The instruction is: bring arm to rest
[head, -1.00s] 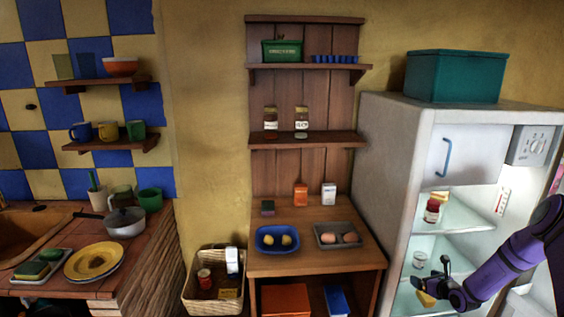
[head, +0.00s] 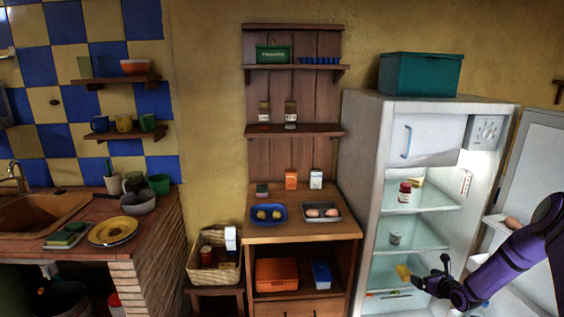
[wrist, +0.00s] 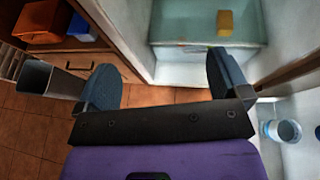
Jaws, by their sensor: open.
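My arm, purple with a dark gripper (head: 432,281), reaches in from the lower right of the head view, in front of the open fridge (head: 385,170). In the wrist view my gripper (wrist: 163,82) has its two blue-grey fingers wide apart with nothing between them. A yellow block-like item (head: 403,272) lies on a lower fridge shelf, left of and apart from the gripper. It also shows in the wrist view (wrist: 225,22), beyond the fingers.
The fridge door (head: 535,180) stands open at the right, with door shelves close to my arm. A wooden cabinet (head: 305,232) stands left of the fridge, with a basket (head: 215,266) beside it. In the wrist view, tiled floor (wrist: 35,125) lies below the gripper.

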